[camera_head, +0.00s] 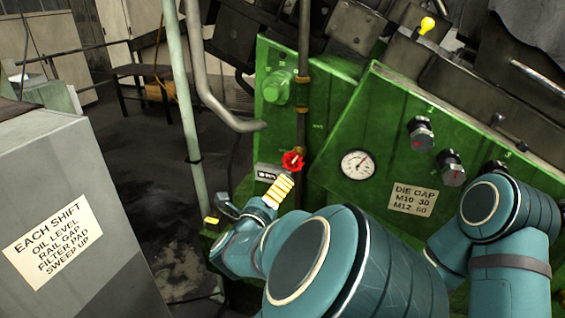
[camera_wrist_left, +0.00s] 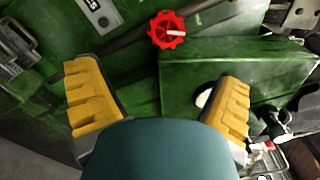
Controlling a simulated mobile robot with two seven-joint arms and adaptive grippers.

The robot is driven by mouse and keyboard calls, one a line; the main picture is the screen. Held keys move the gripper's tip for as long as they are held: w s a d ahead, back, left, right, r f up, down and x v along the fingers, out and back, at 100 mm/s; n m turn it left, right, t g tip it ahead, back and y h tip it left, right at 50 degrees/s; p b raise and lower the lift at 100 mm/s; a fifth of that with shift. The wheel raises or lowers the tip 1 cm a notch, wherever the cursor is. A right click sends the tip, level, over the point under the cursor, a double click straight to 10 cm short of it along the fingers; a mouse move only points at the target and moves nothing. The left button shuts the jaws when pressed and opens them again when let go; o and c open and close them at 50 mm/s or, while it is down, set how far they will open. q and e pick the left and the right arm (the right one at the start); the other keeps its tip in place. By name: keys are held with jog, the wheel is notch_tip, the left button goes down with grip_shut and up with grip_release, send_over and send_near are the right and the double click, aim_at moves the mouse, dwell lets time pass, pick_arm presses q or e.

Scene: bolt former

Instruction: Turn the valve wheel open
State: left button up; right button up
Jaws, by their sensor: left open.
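The red valve wheel (camera_head: 293,161) is mounted on a pipe at the front of the green machine. In the left wrist view the wheel (camera_wrist_left: 163,30) is scalloped, with a pale mark from its hub toward the right. My left gripper (camera_head: 246,204) is just below and left of the wheel in the head view. In the left wrist view its two yellow fingers (camera_wrist_left: 160,98) stand wide apart with nothing between them. The wheel appears above the fingers, between them sideways and apart from both. My right gripper is not seen.
The green machine (camera_head: 338,219) carries a round gauge (camera_head: 357,164), black knobs (camera_head: 421,134) and a die gap label (camera_head: 412,199). A vertical pipe (camera_head: 303,90) runs above the wheel. A grey cabinet (camera_head: 120,235) stands at the left. Open floor (camera_head: 135,150) lies behind it.

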aim_at(292, 163)
pick_arm(q)
jog(key=x, duration=0.9)
jog(key=r+x, duration=0.1)
jog(key=x, duration=0.4)
jog(key=shift+s+d, duration=0.1)
jog(key=shift+d, duration=0.2)
jog(key=c, duration=1.2)
